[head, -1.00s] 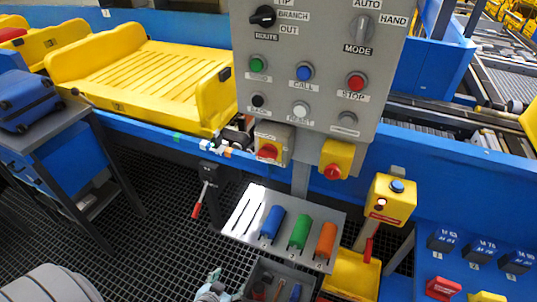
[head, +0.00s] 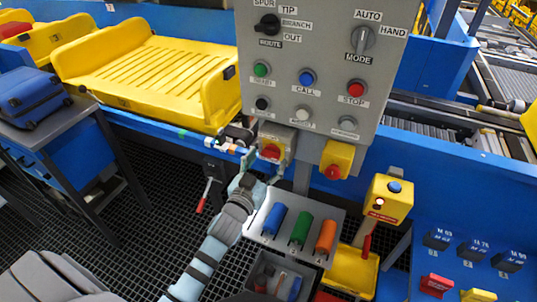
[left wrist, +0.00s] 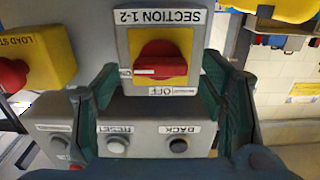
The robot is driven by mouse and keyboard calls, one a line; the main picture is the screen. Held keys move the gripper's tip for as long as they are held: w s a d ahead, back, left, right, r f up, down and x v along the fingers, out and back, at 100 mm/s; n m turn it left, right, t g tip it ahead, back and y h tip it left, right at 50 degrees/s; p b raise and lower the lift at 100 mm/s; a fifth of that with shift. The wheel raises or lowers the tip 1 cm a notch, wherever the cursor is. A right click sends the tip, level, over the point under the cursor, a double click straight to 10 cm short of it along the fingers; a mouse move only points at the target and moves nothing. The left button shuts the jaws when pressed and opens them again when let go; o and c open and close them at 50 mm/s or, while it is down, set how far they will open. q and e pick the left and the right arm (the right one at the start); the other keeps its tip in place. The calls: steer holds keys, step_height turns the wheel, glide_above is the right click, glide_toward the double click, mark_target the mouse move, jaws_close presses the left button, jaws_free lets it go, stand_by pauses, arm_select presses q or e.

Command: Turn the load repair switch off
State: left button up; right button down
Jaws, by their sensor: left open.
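A grey switch box with a red rotary knob on a yellow plate (head: 270,151) hangs below the control panel. No label reading "load repair" is legible. My left gripper (head: 263,170) is open just in front of and below this box. In the left wrist view its two dark green fingers (left wrist: 158,88) stand either side of the box's lower part, with nothing between them gripped. Contact cannot be told. My right gripper is not in view.
A yellow box with a red knob (head: 337,159) sits close to the right; its label begins "LOAD ST". The grey control panel (head: 320,50) with buttons is above. A tool shelf (head: 336,222) with coloured handles stands below right. A red-handled lever (head: 206,192) is at left.

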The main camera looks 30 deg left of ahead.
arm_select(q)
steer(key=shift+w, duration=0.8)
steer(key=c, duration=1.2)
steer(key=shift+o, duration=0.2)
